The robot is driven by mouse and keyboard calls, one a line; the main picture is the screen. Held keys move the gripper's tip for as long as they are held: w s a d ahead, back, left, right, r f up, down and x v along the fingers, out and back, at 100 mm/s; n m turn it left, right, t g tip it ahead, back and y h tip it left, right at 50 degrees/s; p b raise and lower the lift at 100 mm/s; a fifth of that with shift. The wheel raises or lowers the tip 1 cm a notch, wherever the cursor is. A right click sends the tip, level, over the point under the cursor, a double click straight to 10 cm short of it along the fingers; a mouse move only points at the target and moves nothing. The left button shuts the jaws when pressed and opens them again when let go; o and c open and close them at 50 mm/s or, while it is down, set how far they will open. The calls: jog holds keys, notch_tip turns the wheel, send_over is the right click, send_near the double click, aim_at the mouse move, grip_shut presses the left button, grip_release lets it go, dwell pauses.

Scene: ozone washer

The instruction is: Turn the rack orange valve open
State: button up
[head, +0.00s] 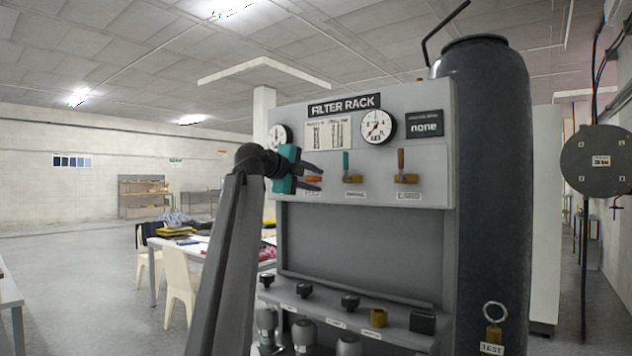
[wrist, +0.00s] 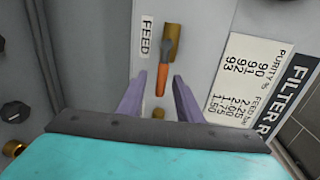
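The orange valve handle (head: 313,180) is the leftmost of the three valves on the filter rack's front panel in the head view. It lies level, while the two other handles stand upright. In the wrist view the orange handle (wrist: 161,80) extends from its brass body (wrist: 173,40), beside the FEED label (wrist: 146,35). My gripper (head: 320,178) reaches in from the left, its fingers above and below the handle. In the wrist view my gripper (wrist: 159,80) is open, with a finger on each side of the orange handle and visible gaps between. The brass body is largely hidden in the head view.
A teal-handled valve (head: 346,164) and a brown-handled valve (head: 401,160) sit to the right on the panel. Gauges (head: 378,127) are above. Several knobs (head: 350,302) line the lower ledge. A dark tank (head: 490,180) stands at the right. Open floor lies left.

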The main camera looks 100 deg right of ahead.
jog(key=v, duration=1.2)
jog(key=shift+w+a, duration=0.2)
jog(key=shift+a, duration=0.05)
jog(key=shift+w+r, duration=0.1)
